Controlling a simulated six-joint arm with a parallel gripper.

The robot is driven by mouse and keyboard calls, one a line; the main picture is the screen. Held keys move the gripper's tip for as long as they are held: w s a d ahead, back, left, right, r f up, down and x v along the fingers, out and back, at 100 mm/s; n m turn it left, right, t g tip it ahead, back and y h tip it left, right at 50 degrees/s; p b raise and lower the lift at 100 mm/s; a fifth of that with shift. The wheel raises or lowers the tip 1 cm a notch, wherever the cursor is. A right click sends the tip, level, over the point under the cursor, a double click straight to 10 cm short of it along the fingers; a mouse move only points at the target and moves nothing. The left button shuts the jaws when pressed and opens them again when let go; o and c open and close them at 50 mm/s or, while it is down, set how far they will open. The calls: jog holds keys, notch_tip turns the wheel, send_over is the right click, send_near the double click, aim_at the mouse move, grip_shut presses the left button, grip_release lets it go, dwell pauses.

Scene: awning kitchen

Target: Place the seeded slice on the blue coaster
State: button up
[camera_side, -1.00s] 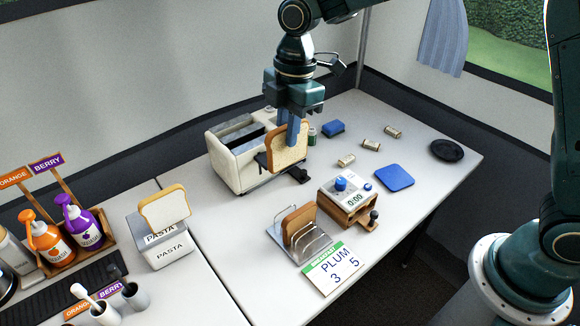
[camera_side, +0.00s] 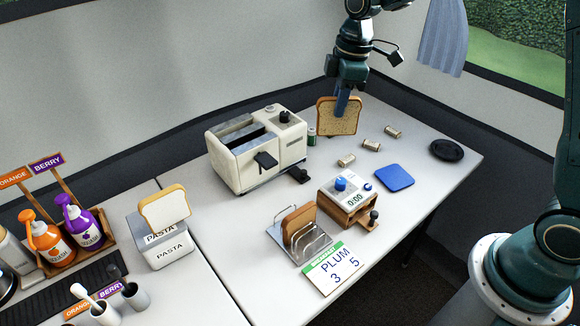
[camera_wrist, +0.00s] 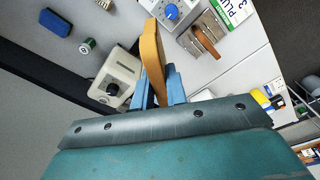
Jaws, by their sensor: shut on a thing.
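My gripper (camera_side: 343,104) is shut on a slice of bread (camera_side: 328,117) with a speckled, seeded-looking face and a brown crust. The slice hangs upright above the back of the counter, right of the toaster. In the wrist view the slice (camera_wrist: 153,58) shows edge-on between the fingers (camera_wrist: 160,85). The blue coaster (camera_side: 394,178) lies flat and bare on the counter, to the right of and nearer than the slice. The slice is clear of it. The blue sponge seen in the wrist view (camera_wrist: 56,22) is hidden behind the slice in the side view.
A cream toaster (camera_side: 256,150) stands left. A timer box (camera_side: 347,200), a rack with a brown slice (camera_side: 299,232) and a PLUM card (camera_side: 335,267) are in front. Small jars (camera_side: 371,144) lie near the coaster. A black dish (camera_side: 446,150) is at right. A white slice (camera_side: 165,207) rests on the PASTA box (camera_side: 167,244).

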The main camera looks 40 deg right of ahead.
jog(key=s+d+m, duration=0.4)
jog(key=d+m, duration=0.1)
jog(key=d, duration=0.5)
jog(key=s+d+m+h, duration=0.1)
jog(key=s+d+m, duration=0.2)
jog(key=d+m, duration=0.3)
jog(key=d, duration=0.4)
jog(key=shift+s+d+t, duration=0.15)
jog(key=shift+s+t, duration=0.15)
jog(key=shift+s, duration=0.1)
jog(key=shift+f, duration=0.15)
notch_tip(320, 180, down, 16)
jog(key=shift+f, duration=0.1)
jog(key=shift+f, duration=1.8)
jog(key=shift+f, duration=0.15)
